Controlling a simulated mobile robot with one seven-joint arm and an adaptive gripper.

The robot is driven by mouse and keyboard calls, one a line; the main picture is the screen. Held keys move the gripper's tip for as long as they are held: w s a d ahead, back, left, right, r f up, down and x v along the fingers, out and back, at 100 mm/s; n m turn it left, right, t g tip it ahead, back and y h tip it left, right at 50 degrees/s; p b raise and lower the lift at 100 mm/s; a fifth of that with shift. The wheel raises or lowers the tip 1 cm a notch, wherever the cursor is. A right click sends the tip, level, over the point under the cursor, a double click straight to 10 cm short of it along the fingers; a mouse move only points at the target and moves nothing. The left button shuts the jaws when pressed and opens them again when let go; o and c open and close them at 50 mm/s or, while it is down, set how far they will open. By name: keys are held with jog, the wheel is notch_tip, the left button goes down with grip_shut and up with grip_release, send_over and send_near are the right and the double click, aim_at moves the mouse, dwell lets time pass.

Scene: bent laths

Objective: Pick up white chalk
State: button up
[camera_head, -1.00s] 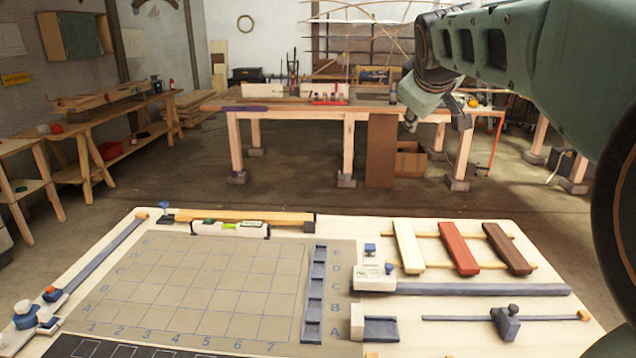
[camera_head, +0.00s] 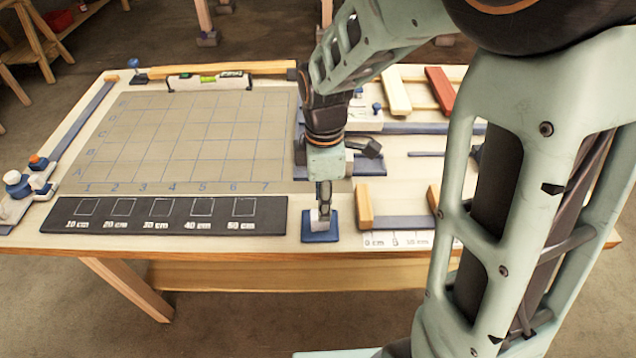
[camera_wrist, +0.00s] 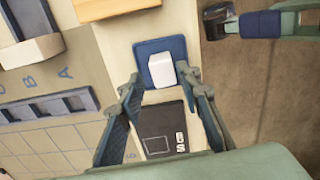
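The white chalk, a small white block (camera_head: 319,222), lies on a small blue pad (camera_head: 332,236) at the table's near edge, right of the black strip. In the wrist view the chalk (camera_wrist: 161,70) sits on the blue pad (camera_wrist: 147,51), just ahead of and between the fingertips. My gripper (camera_head: 324,205) points down right above the pad. In the wrist view my gripper (camera_wrist: 158,82) is open, with clear space between its fingers. Whether the fingers touch the chalk cannot be told.
A black strip with squares (camera_head: 165,214) lies to the left of the pad. A gridded board (camera_head: 190,150) lies behind it. A wooden block (camera_head: 364,207) stands close on the pad's right. White and red bars (camera_head: 396,90) rest on rails at the back right.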

aim_at(315, 226)
jog(key=shift+s+a+f, duration=0.1)
jog(key=shift+a+f, duration=0.05)
jog(key=shift+f, duration=1.25)
jog(key=shift+a+f, duration=0.15)
jog(key=shift+f, duration=1.2)
jog(key=shift+c, duration=0.4)
grip_shut()
